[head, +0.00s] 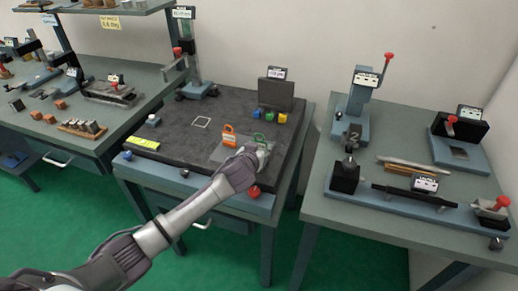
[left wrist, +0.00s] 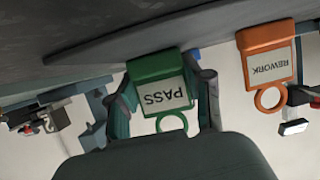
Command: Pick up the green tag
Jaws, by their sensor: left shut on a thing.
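The green tag (head: 258,139) stands on a grey plate on the dark slab of the middle table. In the left wrist view the green tag (left wrist: 154,67) shows a white label reading PASS, upside down, with a ring at its end. My left gripper (head: 259,150) reaches it from the front and is shut on it. In the left wrist view its fingers (left wrist: 164,108) lie at the tag's two sides. Whether the tag is clear of the plate I cannot tell. My right gripper is not in view.
An orange REWORK tag (head: 229,137) stands just left, also in the left wrist view (left wrist: 267,65). Small coloured blocks (head: 269,115) and a dark upright block (head: 276,95) are behind. A yellow strip (head: 143,143) lies at the slab's left front. Side tables hold fixtures.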

